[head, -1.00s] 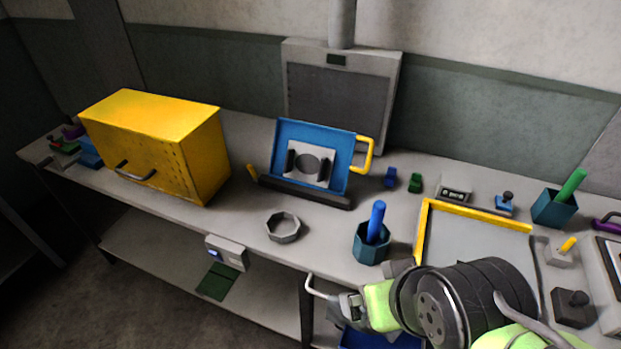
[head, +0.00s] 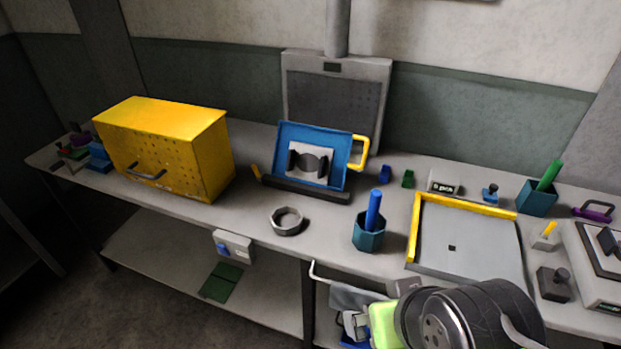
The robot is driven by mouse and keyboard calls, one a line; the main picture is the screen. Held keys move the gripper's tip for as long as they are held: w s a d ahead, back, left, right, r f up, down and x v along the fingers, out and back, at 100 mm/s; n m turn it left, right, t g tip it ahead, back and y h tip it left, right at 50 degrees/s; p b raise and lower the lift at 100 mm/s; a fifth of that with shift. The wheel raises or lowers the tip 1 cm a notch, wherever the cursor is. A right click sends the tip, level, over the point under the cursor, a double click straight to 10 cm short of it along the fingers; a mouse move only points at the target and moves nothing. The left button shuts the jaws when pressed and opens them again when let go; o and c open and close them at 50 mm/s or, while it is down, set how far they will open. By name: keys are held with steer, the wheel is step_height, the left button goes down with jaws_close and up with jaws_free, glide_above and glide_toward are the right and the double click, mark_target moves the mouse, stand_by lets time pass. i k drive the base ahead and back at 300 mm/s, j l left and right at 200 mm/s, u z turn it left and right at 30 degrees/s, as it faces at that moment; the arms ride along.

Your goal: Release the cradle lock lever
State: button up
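The cradle is a tilted blue plate (head: 334,152) on a dark base bar (head: 305,190), at the back middle of the bench. A grey block with a round dark centre and two black jaws sits on the plate's face. A larger yellow handle (head: 362,152) is on the plate's right edge. My gripper (head: 352,326) is low at the bench's front edge, well below and right of the cradle, touching nothing I can make out. Its fingers are too small and partly hidden to read.
A yellow cabinet (head: 165,150) stands left of the cradle. A grey ring (head: 287,221) and a teal cup (head: 369,237) with a blue rod stand in front. A yellow-edged tray (head: 470,268) lies right. A rail (head: 318,273) sticks out at the front edge near my gripper.

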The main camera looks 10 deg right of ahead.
mark_target(258, 177)
steer(key=i+j+u, duration=0.15)
steer(key=j+u, duration=0.2)
steer(key=i+j+u, duration=0.35)
steer(key=k+l, duration=0.1)
